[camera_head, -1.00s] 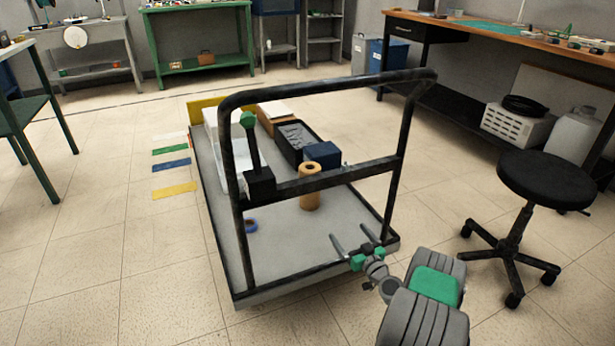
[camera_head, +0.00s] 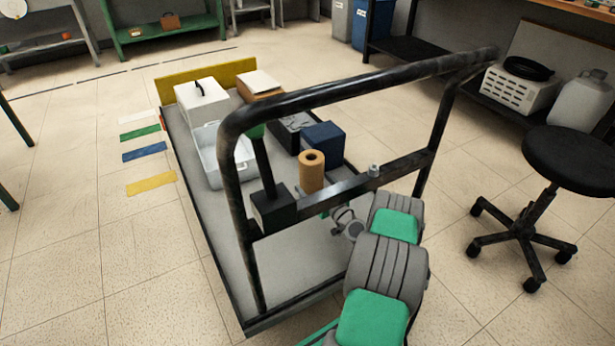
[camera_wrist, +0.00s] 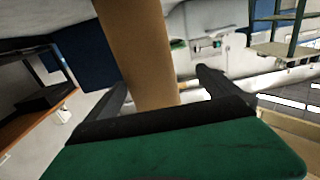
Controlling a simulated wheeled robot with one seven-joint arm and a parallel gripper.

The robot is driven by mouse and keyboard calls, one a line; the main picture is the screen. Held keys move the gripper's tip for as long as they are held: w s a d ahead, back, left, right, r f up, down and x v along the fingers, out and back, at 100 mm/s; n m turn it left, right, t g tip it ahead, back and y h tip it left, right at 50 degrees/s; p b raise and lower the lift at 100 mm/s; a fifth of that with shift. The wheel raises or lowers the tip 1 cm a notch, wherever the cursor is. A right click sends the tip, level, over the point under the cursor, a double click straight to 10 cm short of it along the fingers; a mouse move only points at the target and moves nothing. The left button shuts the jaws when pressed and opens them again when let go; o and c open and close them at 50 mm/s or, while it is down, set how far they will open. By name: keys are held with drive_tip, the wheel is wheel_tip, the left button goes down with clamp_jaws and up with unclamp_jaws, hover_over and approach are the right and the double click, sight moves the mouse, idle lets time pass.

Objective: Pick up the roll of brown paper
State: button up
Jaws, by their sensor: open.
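The roll of brown paper (camera_head: 311,178) stands upright on the grey deck of the cart (camera_head: 290,250), its hollow top facing up. Its lower part is hidden behind the cart's black crossbar. My gripper is mostly hidden behind that crossbar in the head view, low and close to the roll. In the wrist view the roll (camera_wrist: 138,45) rises between the two dark fingers of my gripper (camera_wrist: 162,80), which are apart on either side of it. I cannot tell whether either finger touches it.
The cart's black handle frame (camera_head: 350,83) stands close to my arm. A dark block with a rod (camera_head: 273,208) is left of the roll, and a blue box (camera_head: 323,137) is just behind it. White bins (camera_head: 203,102) stand farther back. A black stool (camera_head: 570,160) is at right.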

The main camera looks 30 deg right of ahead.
drive_tip(key=shift+h, duration=0.3)
drive_tip(key=w+d+b, duration=0.1)
drive_tip(key=w+d, duration=0.1)
drive_tip(key=w, duration=0.1)
drive_tip(key=w+b, duration=0.1)
drive_tip(key=shift+w+d+f+b, duration=0.2)
drive_tip(key=shift+d+f+b, duration=0.05)
drive_tip(key=shift+d+b, duration=0.15)
drive_tip(key=shift+w+r, duration=0.15)
drive_tip(key=shift+w, duration=0.25)
drive_tip(key=shift+c, duration=0.4)
drive_tip(key=shift+a, duration=0.1)
drive_tip(key=c, duration=1.8)
drive_tip(key=shift+r, duration=0.1)
drive_tip(key=shift+c, duration=0.5)
